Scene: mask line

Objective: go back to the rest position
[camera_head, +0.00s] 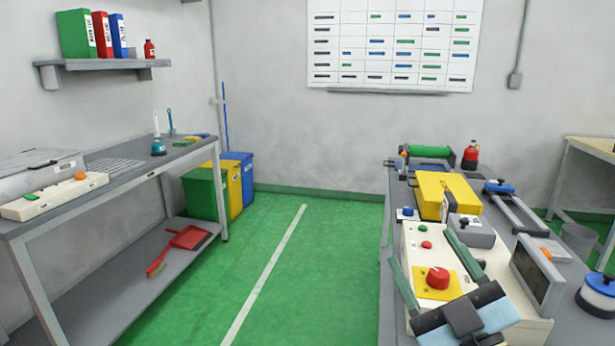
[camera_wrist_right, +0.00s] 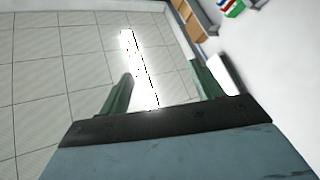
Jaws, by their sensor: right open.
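My right gripper (camera_head: 421,248) shows at the lower right of the head view, in front of the machine with a red button. Its two green fingers stand apart, with nothing between them. In the right wrist view the same gripper (camera_wrist_right: 161,70) is open and empty, with the tiled ceiling and a bright lamp (camera_wrist_right: 138,65) behind its fingers. My left gripper is in neither view.
A grey bench (camera_head: 585,325) on the right carries the white control box (camera_head: 408,240) with a red button (camera_head: 437,278), a yellow block (camera_head: 432,190) and a dark screen (camera_head: 538,272). Another workbench (camera_head: 130,178) stands left. The green floor (camera_head: 330,260) between them is clear.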

